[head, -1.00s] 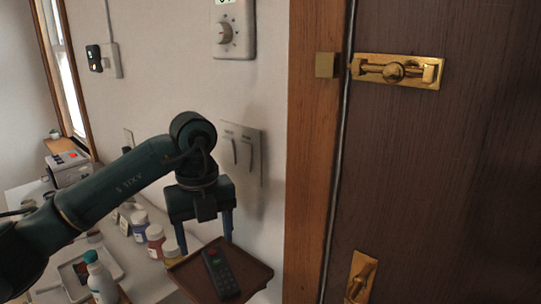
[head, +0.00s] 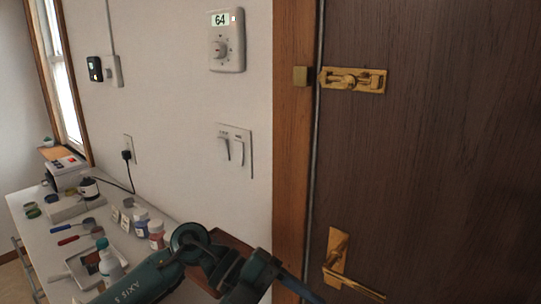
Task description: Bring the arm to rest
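My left arm comes in low at the bottom of the head view. Its dark green wrist lies in front of the brown tray. My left gripper (head: 298,287) is at the bottom edge, tilted over and pointing right, in front of the wooden door frame. One blue finger shows. The other is hidden or out of the picture, so I cannot tell whether it is open. I see nothing held. My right gripper is not in view.
A white desk (head: 35,232) at left holds bottles, a white tray and screwdrivers. A brown tray (head: 232,241) is mostly hidden by my arm. A brass door handle (head: 338,262) is right of the gripper. The wall around the switches (head: 235,150) is clear.

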